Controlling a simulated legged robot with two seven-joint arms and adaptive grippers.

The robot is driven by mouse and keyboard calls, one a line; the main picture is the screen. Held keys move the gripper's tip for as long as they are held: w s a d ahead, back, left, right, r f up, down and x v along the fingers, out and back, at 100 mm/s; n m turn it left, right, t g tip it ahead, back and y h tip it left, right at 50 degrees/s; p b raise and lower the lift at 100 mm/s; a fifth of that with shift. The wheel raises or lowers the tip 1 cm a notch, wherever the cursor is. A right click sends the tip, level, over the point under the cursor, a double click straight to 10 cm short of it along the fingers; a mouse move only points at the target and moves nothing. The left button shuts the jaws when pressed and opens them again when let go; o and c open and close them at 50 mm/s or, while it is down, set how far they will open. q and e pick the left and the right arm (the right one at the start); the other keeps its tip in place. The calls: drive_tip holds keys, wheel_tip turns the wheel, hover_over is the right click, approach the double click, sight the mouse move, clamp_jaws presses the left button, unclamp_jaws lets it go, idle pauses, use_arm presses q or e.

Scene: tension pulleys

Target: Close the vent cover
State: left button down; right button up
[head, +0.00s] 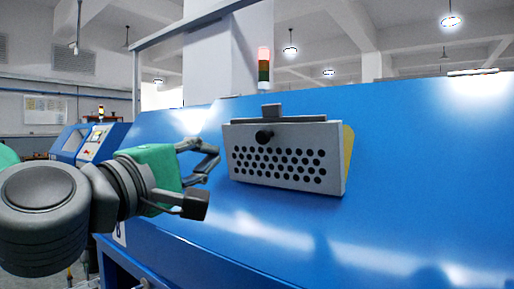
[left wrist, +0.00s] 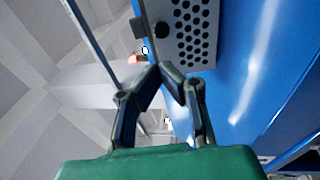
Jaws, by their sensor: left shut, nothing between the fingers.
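The vent cover (head: 280,180) is a grey plate with rows of round holes on the sloping blue machine face. It stands partly out from the face, and a yellow side piece (head: 348,150) shows behind its right edge. A black knob (head: 264,136) sits near its top left. My left gripper (head: 214,152) is just left of the cover, apart from it, with its fingers shut and empty. In the left wrist view the shut fingertips (left wrist: 162,70) are below the cover (left wrist: 190,35) and knob (left wrist: 162,29) in the picture. My right gripper is not in view.
The blue machine (head: 420,180) fills the middle and right, with its face clear around the cover. A small bracket (head: 271,111) sits at the cover's top edge. A red-lit signal tower (head: 264,65) stands behind. Another blue machine with a control panel (head: 95,142) is at the far left.

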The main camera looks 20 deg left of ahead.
use_arm(q)
drive_tip(key=p, duration=0.9)
approach(262, 137)
drive_tip(key=x, duration=0.7)
drive_tip(key=shift+w+p, duration=0.1)
drive_tip(key=shift+p, duration=0.25)
drive_tip(key=shift+w+d, duration=0.15)
drive_tip(key=shift+w, duration=0.25)
drive_tip(key=shift+r, duration=0.1)
